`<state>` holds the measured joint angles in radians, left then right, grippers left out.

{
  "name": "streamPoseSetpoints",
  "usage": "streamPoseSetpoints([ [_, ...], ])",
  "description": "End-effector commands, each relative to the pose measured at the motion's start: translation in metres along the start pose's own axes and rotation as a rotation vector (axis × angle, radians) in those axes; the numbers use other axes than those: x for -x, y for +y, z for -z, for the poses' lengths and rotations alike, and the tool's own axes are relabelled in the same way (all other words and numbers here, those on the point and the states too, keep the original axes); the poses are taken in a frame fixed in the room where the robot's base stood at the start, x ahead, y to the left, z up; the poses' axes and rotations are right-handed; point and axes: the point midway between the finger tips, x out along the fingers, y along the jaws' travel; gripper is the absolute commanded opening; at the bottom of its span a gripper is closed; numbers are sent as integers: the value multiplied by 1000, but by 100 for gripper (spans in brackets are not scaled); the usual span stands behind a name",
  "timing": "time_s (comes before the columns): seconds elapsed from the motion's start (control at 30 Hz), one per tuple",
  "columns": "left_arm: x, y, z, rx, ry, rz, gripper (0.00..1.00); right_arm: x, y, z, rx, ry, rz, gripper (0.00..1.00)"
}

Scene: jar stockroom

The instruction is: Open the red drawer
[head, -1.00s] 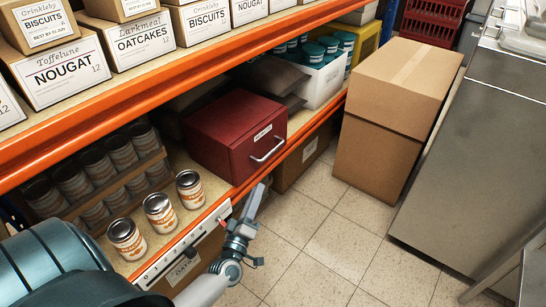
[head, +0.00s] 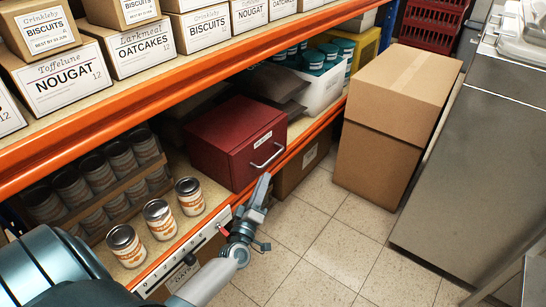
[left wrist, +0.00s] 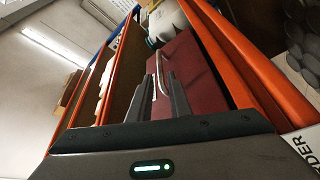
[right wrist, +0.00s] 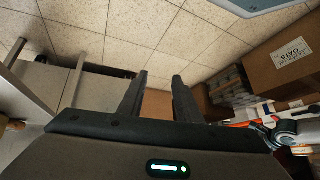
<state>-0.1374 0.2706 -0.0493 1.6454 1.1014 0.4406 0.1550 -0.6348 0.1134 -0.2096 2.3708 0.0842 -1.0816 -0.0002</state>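The red drawer (head: 223,141) is a dark red box on the lower shelf, with a label and a silver bar handle (head: 267,155) on its front. It appears closed. My left gripper (head: 264,182) is just in front of and below the handle in the head view, and looks apart from it. In the left wrist view my left gripper (left wrist: 159,84) has its fingers spread with nothing held, and the handle (left wrist: 161,72) shows between and beyond the tips, with the red front (left wrist: 188,75) behind. My right gripper (right wrist: 160,90) is open and empty over the floor.
Several cans (head: 158,217) stand left of the drawer. An orange shelf beam (head: 200,82) runs above it. A white bin (head: 322,85) with teal-lidded jars is to its right. Cardboard boxes (head: 378,150) stand on the floor at right. The tiled floor (head: 310,240) in front is free.

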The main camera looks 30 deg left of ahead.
Motion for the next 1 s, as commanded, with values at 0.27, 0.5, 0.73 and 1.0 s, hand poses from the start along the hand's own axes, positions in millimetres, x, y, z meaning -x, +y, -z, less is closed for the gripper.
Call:
streamPoseSetpoints([
  [0.27, -52, 0, 0, -1, 1, -1, 18, -2, -1, 1, -1, 10, 4, 31],
  [0.5, -90, 0, 0, 0, 1, -1, 18, -2, -4, 5, -3, 36, 11, 31],
  [0.73, -108, 0, 0, 0, 0, 0, 18, -2, -7, 6, -5, 50, 18, 31],
  [1.0, -110, 0, 0, 0, -1, 0, 18, -2, -7, 7, -6, 54, 20, 31],
])
